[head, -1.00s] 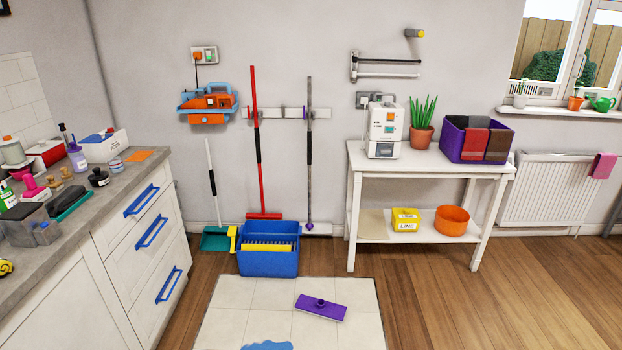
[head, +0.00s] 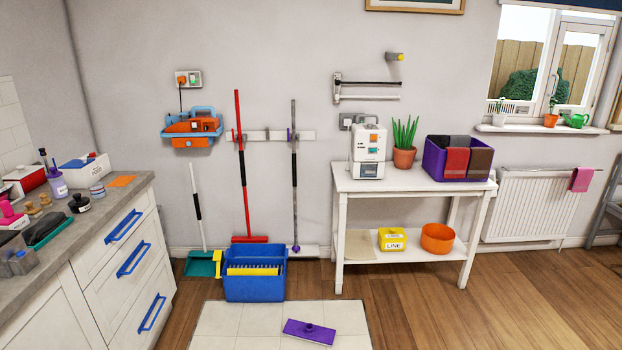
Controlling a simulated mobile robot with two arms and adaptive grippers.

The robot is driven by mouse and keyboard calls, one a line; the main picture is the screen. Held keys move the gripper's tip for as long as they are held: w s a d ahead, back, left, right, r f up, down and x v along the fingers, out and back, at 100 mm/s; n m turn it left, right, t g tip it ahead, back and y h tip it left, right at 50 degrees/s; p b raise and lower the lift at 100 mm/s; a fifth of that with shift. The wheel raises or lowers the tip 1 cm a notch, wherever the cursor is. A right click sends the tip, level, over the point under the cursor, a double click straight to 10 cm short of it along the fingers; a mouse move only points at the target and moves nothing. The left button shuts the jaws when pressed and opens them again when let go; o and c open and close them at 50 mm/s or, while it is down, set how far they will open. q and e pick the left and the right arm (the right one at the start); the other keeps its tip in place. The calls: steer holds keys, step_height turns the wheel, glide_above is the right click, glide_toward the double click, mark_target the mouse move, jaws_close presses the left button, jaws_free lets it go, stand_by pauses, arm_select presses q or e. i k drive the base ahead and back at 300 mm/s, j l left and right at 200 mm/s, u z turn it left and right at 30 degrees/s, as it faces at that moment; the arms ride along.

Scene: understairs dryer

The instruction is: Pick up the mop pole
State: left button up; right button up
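A grey pole with a black grip and purple fittings (head: 294,170), which looks like the mop pole, hangs upright on the white wall rail (head: 270,135). Its purple lower end is near the floor, behind and right of the blue bucket. A purple flat mop head (head: 309,331) lies apart from it on the pale tiled patch. A red pole with a red foot (head: 241,165) hangs left of the grey pole on the same rail. Neither of my grippers is in view.
The blue bucket (head: 255,288) with a yellow insert stands on the floor before the poles. A teal dustpan (head: 199,266) is left of it. A white table (head: 410,182) stands to the right, a drawer counter (head: 122,232) to the left. Wood floor at right is clear.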

mark_target(295, 248)
steer(key=i+j+z, duration=0.1)
steer(key=z, duration=0.3)
steer(key=i+j+z, duration=0.1)
steer(key=z, duration=0.25)
steer(key=i+j+z, duration=0.15)
steer(key=z, duration=0.25)
steer(key=i+j+z, duration=0.15)
steer(key=j, duration=0.35)
steer(key=i+j+z, duration=0.2)
steer(key=j, duration=0.35)
steer(key=i+j+z, duration=0.15)
steer(key=j, duration=0.4)
steer(key=i+j+z, duration=0.15)
steer(key=j, duration=0.4)
steer(key=j+z, duration=0.2)
steer(key=j, duration=0.35)
steer(key=i+j, duration=0.05)
